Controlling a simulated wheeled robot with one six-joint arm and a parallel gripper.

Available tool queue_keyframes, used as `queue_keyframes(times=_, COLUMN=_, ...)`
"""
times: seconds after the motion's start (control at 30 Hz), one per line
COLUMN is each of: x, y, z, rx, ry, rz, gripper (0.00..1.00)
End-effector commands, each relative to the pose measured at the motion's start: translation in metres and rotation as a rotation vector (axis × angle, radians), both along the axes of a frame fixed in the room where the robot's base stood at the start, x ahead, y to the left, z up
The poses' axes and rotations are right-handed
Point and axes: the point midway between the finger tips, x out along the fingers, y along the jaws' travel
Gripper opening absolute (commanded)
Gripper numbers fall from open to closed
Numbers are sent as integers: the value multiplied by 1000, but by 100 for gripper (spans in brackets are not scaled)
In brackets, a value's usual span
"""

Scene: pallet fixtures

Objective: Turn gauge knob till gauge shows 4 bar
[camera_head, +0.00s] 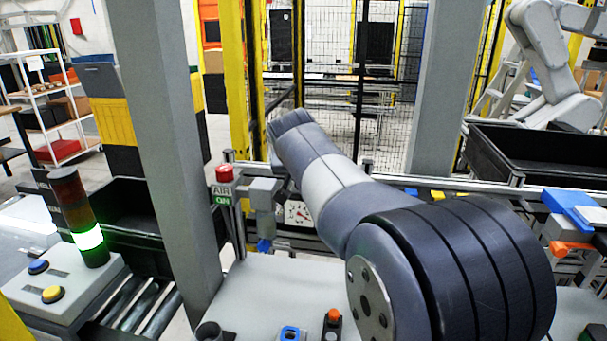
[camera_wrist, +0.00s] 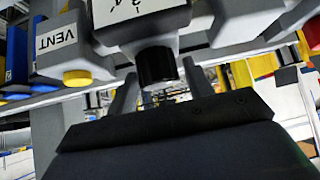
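In the wrist view a black round knob (camera_wrist: 157,67) sticks out from under a grey block (camera_wrist: 195,18) with a partly cut-off label. My gripper (camera_wrist: 159,72) is open, with one grey finger on each side of the knob. A gap shows on the left; I cannot tell whether the right finger touches it.
A grey VENT block (camera_wrist: 57,40) with a yellow button (camera_wrist: 77,77) sits close left of the knob. In the head view, a red button (camera_head: 224,174) tops the AIR ON sign (camera_head: 221,195). A grey post (camera_head: 165,130) stands to the left. A black bin (camera_head: 535,160) is at right.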

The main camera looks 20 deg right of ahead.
Motion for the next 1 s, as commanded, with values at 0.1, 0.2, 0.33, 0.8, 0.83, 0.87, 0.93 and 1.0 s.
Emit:
queue_keyframes(times=0.1, x=0, y=0, z=0, rx=0, ry=0, rz=0, gripper=39)
queue_keyframes(times=0.2, x=0, y=0, z=0, rx=0, ry=0, rz=0, gripper=31)
queue_keyframes(times=0.33, x=0, y=0, z=0, rx=0, ry=0, rz=0, gripper=20)
queue_keyframes(times=0.8, x=-1, y=-1, z=2, rx=1, ry=0, rz=54, gripper=12)
queue_keyframes(times=0.83, x=-1, y=-1, z=2, rx=1, ry=-1, rz=66, gripper=12)
queue_keyframes(times=0.87, x=-1, y=-1, z=1, rx=1, ry=0, rz=81, gripper=12)
queue_keyframes(times=0.93, x=-1, y=-1, z=1, rx=1, ry=-1, rz=117, gripper=12)
queue_keyframes(times=1.0, x=-1, y=-1, z=2, rx=2, ry=-1, rz=162, gripper=12)
